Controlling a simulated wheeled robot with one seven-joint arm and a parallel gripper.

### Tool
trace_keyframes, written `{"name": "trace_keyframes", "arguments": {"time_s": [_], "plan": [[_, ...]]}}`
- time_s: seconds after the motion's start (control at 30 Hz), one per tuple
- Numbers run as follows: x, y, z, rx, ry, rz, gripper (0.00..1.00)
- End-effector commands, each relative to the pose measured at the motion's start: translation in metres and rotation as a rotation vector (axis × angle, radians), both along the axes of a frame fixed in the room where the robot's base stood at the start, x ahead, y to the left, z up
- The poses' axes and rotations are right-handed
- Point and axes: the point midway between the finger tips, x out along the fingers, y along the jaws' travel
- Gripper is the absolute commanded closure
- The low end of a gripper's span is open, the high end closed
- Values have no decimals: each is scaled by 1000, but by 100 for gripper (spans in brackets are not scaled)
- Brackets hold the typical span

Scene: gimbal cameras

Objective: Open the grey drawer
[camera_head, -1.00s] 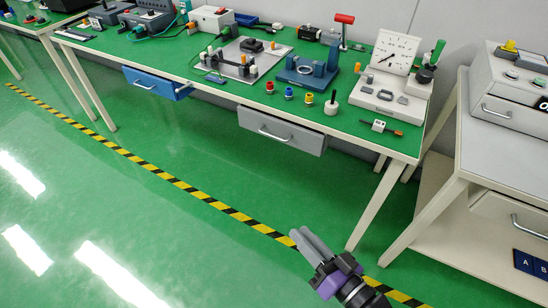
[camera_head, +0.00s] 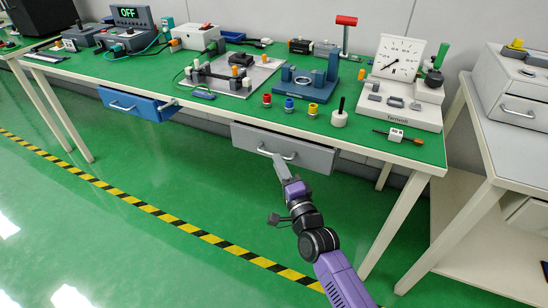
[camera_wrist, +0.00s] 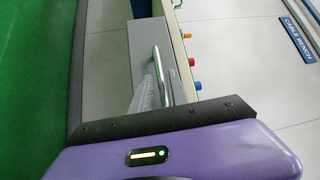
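The grey drawer (camera_head: 250,138) hangs under the front edge of the green-topped bench, and its front sits close under the tabletop. Its metal bar handle (camera_head: 291,155) faces me. The fingers look close together at the bar. I cannot tell whether they are closed on it.
A blue drawer (camera_head: 138,104) hangs farther left under the same bench (camera_head: 215,114). Several devices and coloured knobs stand on the top. A second bench (camera_head: 482,125) stands at right. The green floor in front is clear, with a yellow-black stripe (camera_head: 148,208).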

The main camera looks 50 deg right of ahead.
Motion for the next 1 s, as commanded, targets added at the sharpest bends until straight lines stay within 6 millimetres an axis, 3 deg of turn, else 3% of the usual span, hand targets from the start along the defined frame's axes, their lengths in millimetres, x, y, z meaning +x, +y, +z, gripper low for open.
{"name": "trace_keyframes", "arguments": {"time_s": [0.3, 0.67, 0.77, 1.0], "plan": [[35, -16, 4, 0, -1, 0, 80], [39, -18, 5, -1, 1, 1, 80], [39, -17, 5, -1, 1, 1, 100], [39, -17, 5, -1, 1, 1, 100]]}}
